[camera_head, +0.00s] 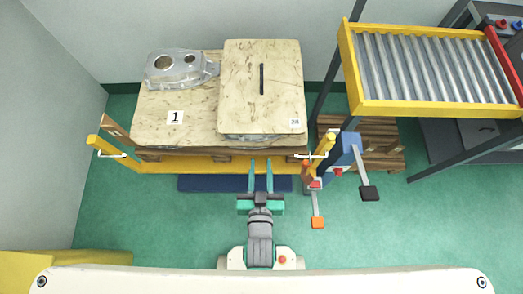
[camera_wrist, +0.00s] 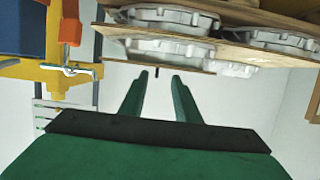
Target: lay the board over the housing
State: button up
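The board (camera_head: 240,65) is a pale wooden sheet with a dark upright handle (camera_head: 262,80) and a small white label. It lies on the right part of the stack, with the rim of a casting showing under its front edge. A grey aluminium housing (camera_head: 187,70) sits uncovered at the back left of the stack. My gripper (camera_head: 261,162) is open and empty, in front of the stack and short of the board. The wrist view looks upside down; my gripper (camera_wrist: 157,74) shows there with spread fingers, the small dark handle lying beyond between them.
A wooden layer sheet (camera_head: 205,125) marked 1 carries the castings. A yellow frame with posts (camera_head: 106,148) surrounds the stack's front. A yellow roller conveyor (camera_head: 430,65) stands at the right, and a blue post with levers (camera_head: 345,155) is near it. Green floor is free at the front left.

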jog(key=v, duration=1.4)
jog(key=shift+s+d+r+t, duration=0.15)
jog(key=shift+r+t, duration=0.25)
jog(key=shift+r, duration=0.1)
dwell(0.7)
dwell(1.3)
